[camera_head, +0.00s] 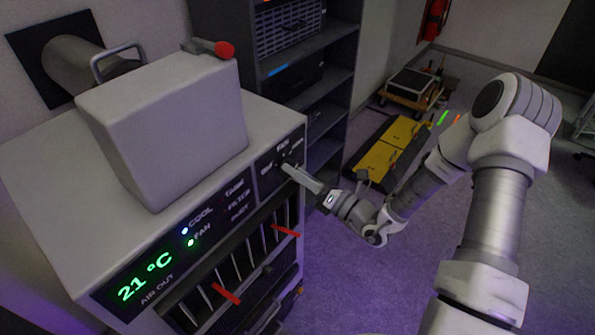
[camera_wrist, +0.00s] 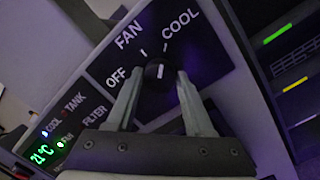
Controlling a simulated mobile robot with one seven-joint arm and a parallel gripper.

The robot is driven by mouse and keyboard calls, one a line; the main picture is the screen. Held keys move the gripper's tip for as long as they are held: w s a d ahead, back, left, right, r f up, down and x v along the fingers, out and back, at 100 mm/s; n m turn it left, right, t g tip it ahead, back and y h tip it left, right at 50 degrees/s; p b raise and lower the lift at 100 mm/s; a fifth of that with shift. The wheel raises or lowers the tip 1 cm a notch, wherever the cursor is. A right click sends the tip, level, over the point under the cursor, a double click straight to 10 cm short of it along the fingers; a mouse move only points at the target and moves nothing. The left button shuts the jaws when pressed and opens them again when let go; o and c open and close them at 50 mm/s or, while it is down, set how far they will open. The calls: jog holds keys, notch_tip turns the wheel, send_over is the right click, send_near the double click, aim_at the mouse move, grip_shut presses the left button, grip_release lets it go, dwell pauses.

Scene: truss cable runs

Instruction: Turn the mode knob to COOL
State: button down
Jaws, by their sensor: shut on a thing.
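The mode knob (camera_wrist: 157,74) is a small round black knob on a dark panel (camera_wrist: 190,48) marked OFF, FAN and COOL. The white line on the knob points up in the wrist view, roughly toward the tick by COOL. My gripper (camera_wrist: 158,80) has one finger on each side of the knob and is shut on it. In the camera_head view my gripper (camera_head: 290,170) reaches the panel at the unit's upper right front; its fingers hide most of the knob there.
The light grey unit (camera_head: 60,215) has a box (camera_head: 165,125) on top and red ribbons (camera_head: 286,231) at the vents below. A dark shelf rack (camera_head: 318,87) stands behind it. A yellow-and-black case (camera_head: 393,150) lies on the floor. Floor right of the unit is open.

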jog(key=shift+c, duration=1.4)
grip_release()
jog(key=shift+d, duration=0.1)
jog(key=b+v, duration=0.2)
jog(key=v, duration=1.5)
jog(key=shift+s, duration=0.15)
